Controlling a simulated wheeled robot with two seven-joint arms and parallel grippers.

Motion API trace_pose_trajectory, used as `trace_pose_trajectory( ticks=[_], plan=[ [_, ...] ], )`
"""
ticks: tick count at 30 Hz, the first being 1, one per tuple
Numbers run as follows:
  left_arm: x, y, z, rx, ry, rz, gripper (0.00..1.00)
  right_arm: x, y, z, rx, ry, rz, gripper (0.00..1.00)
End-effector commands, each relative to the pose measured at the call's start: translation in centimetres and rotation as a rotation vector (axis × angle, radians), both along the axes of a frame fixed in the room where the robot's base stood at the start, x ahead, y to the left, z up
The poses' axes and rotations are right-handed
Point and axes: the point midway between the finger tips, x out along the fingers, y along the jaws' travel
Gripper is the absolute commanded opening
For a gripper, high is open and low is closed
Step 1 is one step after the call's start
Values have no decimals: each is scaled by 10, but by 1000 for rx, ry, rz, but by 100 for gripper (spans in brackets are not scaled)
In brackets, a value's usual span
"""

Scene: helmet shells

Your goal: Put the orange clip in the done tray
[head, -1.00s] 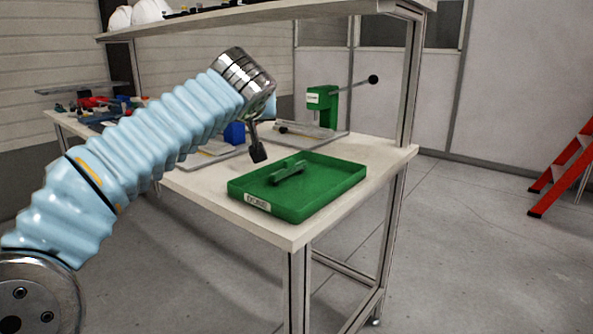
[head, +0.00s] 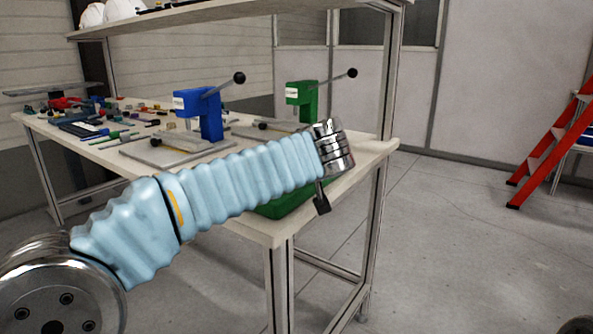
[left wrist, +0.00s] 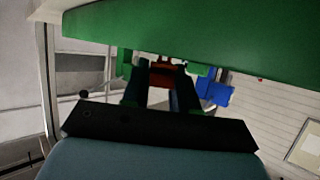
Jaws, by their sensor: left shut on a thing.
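The green done tray (head: 290,205) sits at the near right corner of the bench. My left forearm hides most of it and all of its inside. My left gripper (head: 322,205) points down by the tray's right end; I cannot tell its height over the rim. In the left wrist view my left gripper (left wrist: 163,88) is shut on a small dark orange-red piece, the orange clip (left wrist: 163,73). The tray's green side (left wrist: 190,25) fills the top of that view, close to the fingers. My right gripper is in neither view.
A blue press (head: 207,112) and a green press (head: 302,95) stand on the bench (head: 120,155) behind my arm. Small loose parts lie at its far left. A shelf post (head: 392,75) rises at the right rear. A red ladder (head: 550,150) stands right.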

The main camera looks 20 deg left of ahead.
Motion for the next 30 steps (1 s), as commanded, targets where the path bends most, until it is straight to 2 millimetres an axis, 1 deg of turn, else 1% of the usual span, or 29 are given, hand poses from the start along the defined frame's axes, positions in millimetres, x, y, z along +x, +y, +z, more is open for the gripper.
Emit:
trace_pose_trajectory(
  ticks=[1, 4, 12, 16, 17, 21, 30],
  plan=[
    [-1, 3, -11, 1, 1, 3, 0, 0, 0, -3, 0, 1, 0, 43],
    [-1, 3, -20, -1, 0, 4, 0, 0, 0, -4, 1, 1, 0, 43],
    [0, 3, -22, -1, -2, 4, 0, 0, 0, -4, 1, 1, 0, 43],
    [0, 3, -25, -1, -2, 3, 0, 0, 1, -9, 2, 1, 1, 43],
    [0, 3, -24, -1, -2, 3, 31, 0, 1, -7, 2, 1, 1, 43],
    [0, 3, -23, -1, -1, 3, 52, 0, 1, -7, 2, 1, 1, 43],
    [0, 3, -22, -1, 0, 3, 54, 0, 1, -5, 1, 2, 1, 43]
  ],
)
